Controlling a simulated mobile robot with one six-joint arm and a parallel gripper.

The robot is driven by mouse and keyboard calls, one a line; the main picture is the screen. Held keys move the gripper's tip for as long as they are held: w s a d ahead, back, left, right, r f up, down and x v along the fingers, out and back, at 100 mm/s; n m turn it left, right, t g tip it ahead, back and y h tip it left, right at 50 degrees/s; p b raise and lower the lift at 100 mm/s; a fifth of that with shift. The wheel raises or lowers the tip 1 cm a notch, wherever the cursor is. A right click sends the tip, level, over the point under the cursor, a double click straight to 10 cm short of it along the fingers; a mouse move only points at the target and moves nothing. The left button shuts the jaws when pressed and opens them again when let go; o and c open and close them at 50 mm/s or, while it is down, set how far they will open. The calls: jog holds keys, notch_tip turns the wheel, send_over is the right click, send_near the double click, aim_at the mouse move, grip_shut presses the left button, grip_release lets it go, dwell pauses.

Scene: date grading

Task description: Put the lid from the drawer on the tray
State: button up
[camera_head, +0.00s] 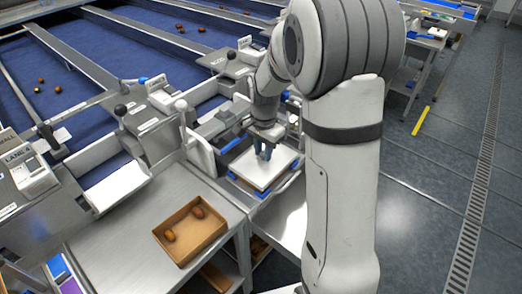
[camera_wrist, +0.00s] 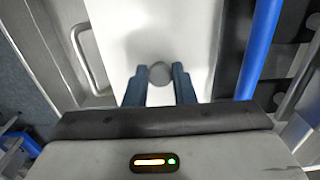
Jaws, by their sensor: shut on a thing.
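The lid (camera_head: 262,168) is a flat white panel in the middle of the head view, just right of the metal bench. My gripper (camera_head: 264,152) points down at it and is shut on its round grey knob. In the wrist view the lid (camera_wrist: 150,35) fills the upper middle, and the knob (camera_wrist: 160,74) sits between the two blue-grey fingers of my gripper (camera_wrist: 160,88). Blue edging (camera_head: 236,178) shows beside and under the lid. I cannot tell whether this is the drawer or the tray, or whether the lid rests on it.
A cardboard box (camera_head: 190,232) with two dates stands on the metal bench (camera_head: 120,235) at the front left. Blue sorting lanes (camera_head: 75,60) with several dates lie behind. A metal handle (camera_wrist: 88,60) and a blue bar (camera_wrist: 262,50) flank the lid. The floor at right is clear.

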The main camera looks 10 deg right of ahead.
jog(key=shift+f, duration=0.4)
jog(key=o, duration=1.4)
jog(key=shift+o, duration=0.2)
jog(key=shift+r, duration=0.1)
jog(key=shift+r+p, duration=2.2)
jog(key=shift+r, duration=1.25)
jog(key=shift+w, duration=0.1)
jog(key=shift+r, duration=0.1)
jog(key=s+r+n+t, duration=0.1)
jog(key=s+r+n, duration=0.4)
jog(key=s, duration=0.5)
jog(key=s+r+n+t, duration=0.2)
jog(key=s+r+n, duration=0.3)
jog(key=s, duration=0.6)
jog(key=shift+s+a+r+n, duration=0.2)
jog(key=shift+s+n, duration=0.1)
jog(key=shift+n, duration=0.1)
